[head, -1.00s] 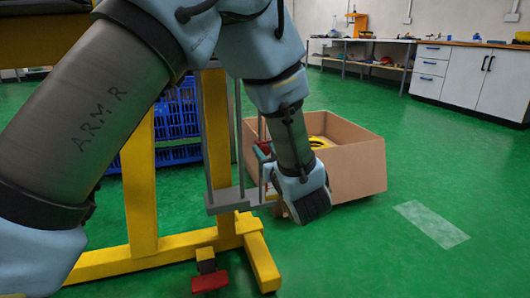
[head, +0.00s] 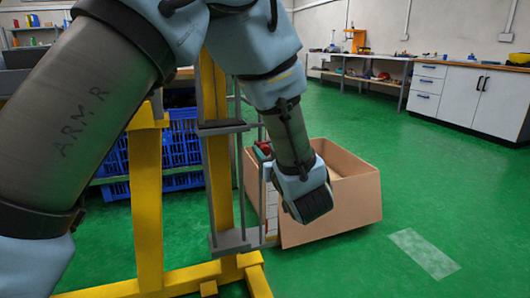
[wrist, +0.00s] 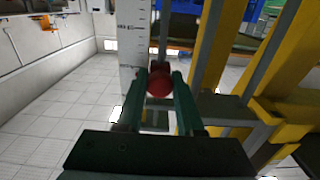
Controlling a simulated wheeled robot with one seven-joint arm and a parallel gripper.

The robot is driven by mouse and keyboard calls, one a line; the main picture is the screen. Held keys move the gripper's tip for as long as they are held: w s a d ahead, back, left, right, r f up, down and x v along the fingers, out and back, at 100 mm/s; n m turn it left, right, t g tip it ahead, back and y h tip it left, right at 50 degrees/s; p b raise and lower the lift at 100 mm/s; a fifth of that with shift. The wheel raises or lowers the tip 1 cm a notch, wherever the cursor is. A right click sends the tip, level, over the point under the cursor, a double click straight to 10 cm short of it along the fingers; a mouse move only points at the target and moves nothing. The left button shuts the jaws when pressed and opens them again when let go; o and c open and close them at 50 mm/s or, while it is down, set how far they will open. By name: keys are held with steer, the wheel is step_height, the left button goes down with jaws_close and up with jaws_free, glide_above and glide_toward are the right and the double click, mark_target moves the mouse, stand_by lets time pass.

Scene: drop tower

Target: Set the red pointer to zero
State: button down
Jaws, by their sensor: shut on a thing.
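The red pointer shows in the wrist view as a round red knob (wrist: 159,82) between the fingertips of my gripper (wrist: 160,76). The dark green fingers are shut on it. Beside it, to the left, stands an upright white scale (wrist: 132,40) with dark marks; its figures are too small to read. In the head view a bit of red (head: 265,148) shows at my gripper, which is mostly hidden behind my wrist. The lower white scale (head: 271,205) shows just left of my wrist, above a grey base plate (head: 230,242).
A yellow frame (head: 147,200) with grey rails stands left of my wrist. An open cardboard box (head: 345,205) is on the floor just behind and right of it. Blue crates (head: 182,140) are behind the frame.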

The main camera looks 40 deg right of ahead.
steer(key=c, duration=0.5)
jaws_free()
steer(key=shift+c, duration=0.2)
steer(key=p+v, duration=0.2)
steer(key=v, duration=0.8)
steer(key=shift+s+a, duration=0.15)
steer(key=shift+s, duration=0.25)
